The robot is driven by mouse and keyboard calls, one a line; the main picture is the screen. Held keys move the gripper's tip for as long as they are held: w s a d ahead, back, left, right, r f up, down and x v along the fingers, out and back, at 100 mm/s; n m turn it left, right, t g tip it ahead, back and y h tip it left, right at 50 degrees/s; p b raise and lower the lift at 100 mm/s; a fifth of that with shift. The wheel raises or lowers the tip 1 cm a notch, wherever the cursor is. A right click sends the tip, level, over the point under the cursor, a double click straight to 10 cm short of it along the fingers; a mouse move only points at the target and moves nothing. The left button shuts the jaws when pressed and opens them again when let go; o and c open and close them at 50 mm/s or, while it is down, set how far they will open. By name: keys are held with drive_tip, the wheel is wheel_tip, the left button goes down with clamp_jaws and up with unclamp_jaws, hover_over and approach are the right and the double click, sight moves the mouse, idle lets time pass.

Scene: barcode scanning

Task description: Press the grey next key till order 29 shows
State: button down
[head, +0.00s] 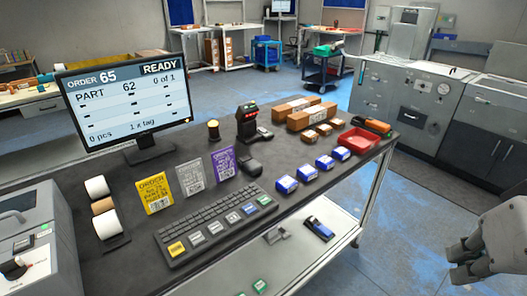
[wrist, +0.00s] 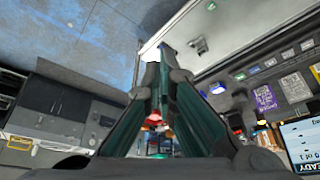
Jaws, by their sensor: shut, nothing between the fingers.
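The monitor (head: 125,103) stands at the back left of the bench and reads ORDER 65, READY, PART 62, 0 of 1. The dark keyboard (head: 215,222) lies at the bench's front edge. Its front row has a yellow key (head: 177,248), pale grey keys (head: 198,239), a darker grey key (head: 232,218), a blue key (head: 249,209) and a green key (head: 265,200). Their labels are too small to read. My gripper (head: 455,263) is shut and empty, right of the bench and well away from the keyboard; its closed fingers show in the wrist view (wrist: 162,62).
Yellow, grey and purple order cards (head: 155,193) stand behind the keyboard. A scanner (head: 247,122), blue boxes (head: 287,184), cartons (head: 305,112) and a red tray (head: 358,140) are on the bench. A lower shelf (head: 285,265) sits beneath. Floor (head: 405,225) is clear between bench and gripper.

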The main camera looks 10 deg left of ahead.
drive_tip(key=w+a+r+n+t+p, duration=0.1)
drive_tip(key=w+a+n, duration=0.15)
drive_tip(key=w, duration=0.35)
drive_tip(key=w+a+r+n+p, duration=0.1)
drive_tip(key=w+n+p, duration=0.15)
drive_tip(key=w, duration=0.35)
drive_tip(key=w+a+f+n+t+y+p, duration=0.1)
drive_tip(key=w+a+f+n+p, duration=0.1)
drive_tip(key=w+a+n, duration=0.7)
drive_tip(key=n+g+y+p, duration=0.2)
drive_tip(key=n+y+p, duration=0.1)
drive_tip(key=n+y, duration=0.4)
hover_over(214, 229)
wheel_tip(214, 229, down, 14)
drive_tip(key=shift+s+r, duration=0.15)
drive_tip(key=shift+r, duration=0.05)
drive_tip(key=shift+f+b, duration=0.35)
drive_tip(key=shift+f, duration=4.05)
